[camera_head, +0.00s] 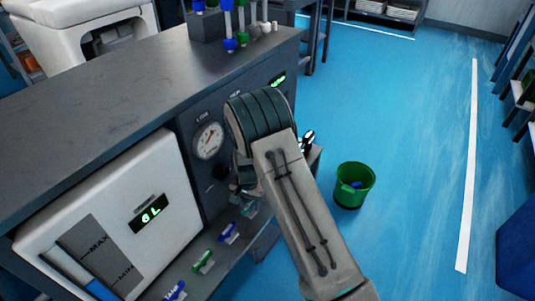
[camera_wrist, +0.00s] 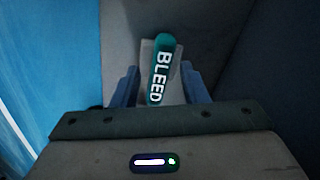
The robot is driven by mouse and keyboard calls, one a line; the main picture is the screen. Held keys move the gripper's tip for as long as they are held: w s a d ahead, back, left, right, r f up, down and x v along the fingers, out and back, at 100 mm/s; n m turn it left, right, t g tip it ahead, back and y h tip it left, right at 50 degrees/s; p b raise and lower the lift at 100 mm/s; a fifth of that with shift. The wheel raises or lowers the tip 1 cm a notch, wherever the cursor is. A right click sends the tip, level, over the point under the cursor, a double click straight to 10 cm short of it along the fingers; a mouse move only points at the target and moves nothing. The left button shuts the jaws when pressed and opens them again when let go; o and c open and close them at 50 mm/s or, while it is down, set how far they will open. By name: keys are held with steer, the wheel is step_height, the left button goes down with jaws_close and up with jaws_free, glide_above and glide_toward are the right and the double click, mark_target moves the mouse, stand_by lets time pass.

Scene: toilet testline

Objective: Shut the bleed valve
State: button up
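The bleed valve's teal handle (camera_wrist: 162,68), with BLEED in white letters, shows in the wrist view in front of a pale plate. It points nearly straight up the picture, leaning slightly right. My gripper (camera_wrist: 161,85) is open, with one blue-grey finger on each side of the handle and visible gaps between. I cannot tell how deep the handle sits between the fingers. In the head view my gripper (camera_head: 243,182) is by the grey panel's lower right, and a small teal piece (camera_head: 250,209) shows just below it. My arm hides part of that area.
A gauge (camera_head: 208,140) and a black knob (camera_head: 220,172) are on the panel. Blue and green levers (camera_head: 203,261) line the lower ledge, left of my gripper. A white tank reading 6 L (camera_head: 110,225) stands left. A green bucket (camera_head: 354,185) is on the otherwise open blue floor at right.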

steer(key=n+b, duration=0.2)
steer(key=n, duration=0.5)
steer(key=shift+f+b, duration=0.15)
steer(key=shift+b, duration=0.2)
steer(key=n+b, duration=0.1)
steer(key=n, duration=0.2)
steer(key=n+b, duration=0.2)
steer(key=n, duration=0.2)
steer(key=shift+n, duration=0.3)
step_height(320, 180, up, 16)
steer(key=p, duration=0.6)
step_height(320, 180, up, 15)
steer(key=m+p, duration=0.3)
steer(key=p, duration=0.4)
glide_above(250, 204)
steer(key=s+d, duration=0.6)
steer(key=shift+s+d+r+t, duration=0.1)
steer(key=shift+d+r+t, duration=0.2)
steer(key=shift+r+t, duration=0.25)
